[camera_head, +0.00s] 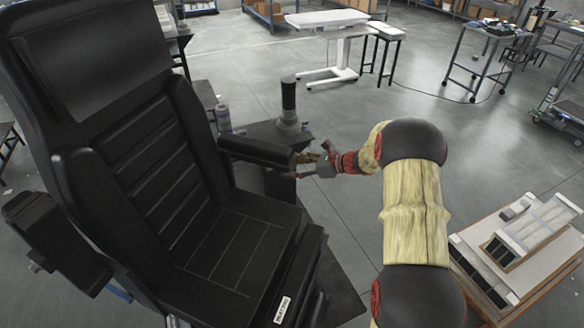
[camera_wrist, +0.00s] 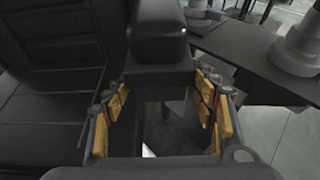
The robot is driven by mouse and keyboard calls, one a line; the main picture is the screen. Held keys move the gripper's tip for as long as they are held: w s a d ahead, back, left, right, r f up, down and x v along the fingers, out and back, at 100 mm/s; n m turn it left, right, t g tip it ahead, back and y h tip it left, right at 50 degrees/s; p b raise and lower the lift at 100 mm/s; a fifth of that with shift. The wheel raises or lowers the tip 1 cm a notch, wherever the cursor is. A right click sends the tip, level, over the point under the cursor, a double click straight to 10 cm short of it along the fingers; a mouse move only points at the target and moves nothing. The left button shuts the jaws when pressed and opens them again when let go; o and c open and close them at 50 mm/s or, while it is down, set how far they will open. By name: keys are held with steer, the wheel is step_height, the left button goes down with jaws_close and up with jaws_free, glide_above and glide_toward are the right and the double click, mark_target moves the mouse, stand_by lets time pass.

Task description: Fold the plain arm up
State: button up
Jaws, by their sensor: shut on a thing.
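A black padded seat (camera_head: 215,235) with a tall backrest fills the left of the head view. Its armrest on the right side (camera_head: 255,151) lies down, roughly level, pointing forward. The other armrest (camera_head: 55,240) on the left side also sticks out forward, with a small part under its end. My gripper (camera_head: 300,165) is at the front end of the right-side armrest. In the wrist view this armrest (camera_wrist: 158,40) runs away from me between my fingers, with yellow pads on both sides of my gripper (camera_wrist: 160,88). The jaws are shut on the armrest.
A dark stand beside the seat bears a black-topped post on a grey base (camera_head: 289,108). A small canister (camera_head: 222,117) stands near it. A board with grey and white parts (camera_head: 515,250) lies at the right. Open floor stretches behind; a white table (camera_head: 328,20) stands farther back.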

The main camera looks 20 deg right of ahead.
steer(key=c, duration=0.9)
